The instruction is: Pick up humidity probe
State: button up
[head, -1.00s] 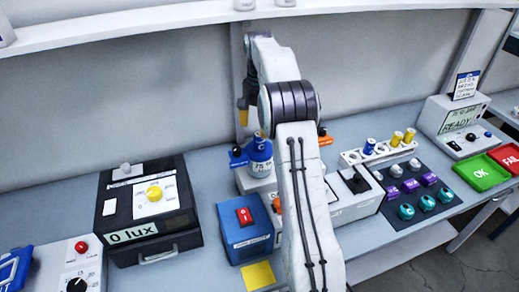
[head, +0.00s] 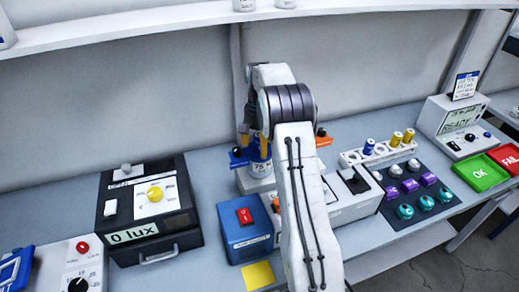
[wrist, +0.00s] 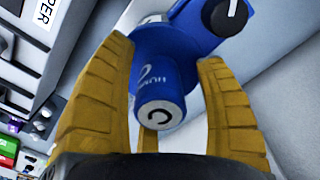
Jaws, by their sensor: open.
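The humidity probe is a blue cylinder (wrist: 165,85) with "HUM" lettering and a pale end marked "C". In the wrist view it lies between the yellow fingers of my gripper (wrist: 168,62), which are open, with gaps showing at its sides. Its far end meets a blue part with a black knob (wrist: 232,14). In the head view, my gripper (head: 254,143) is down around the probe, and my arm and fingers hide most of it. I cannot tell whether any finger touches the probe.
A blue box with a red switch (head: 245,216) stands in front, with a yellow pad (head: 258,275) before it. A black "0 lux" box (head: 150,210) is to the left. A white rack (head: 380,151) with small cylinders is to the right. A shelf (head: 130,28) runs above.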

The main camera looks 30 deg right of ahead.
jog(key=shift+f, duration=0.25)
jog(key=shift+c, duration=0.3)
grip_shut()
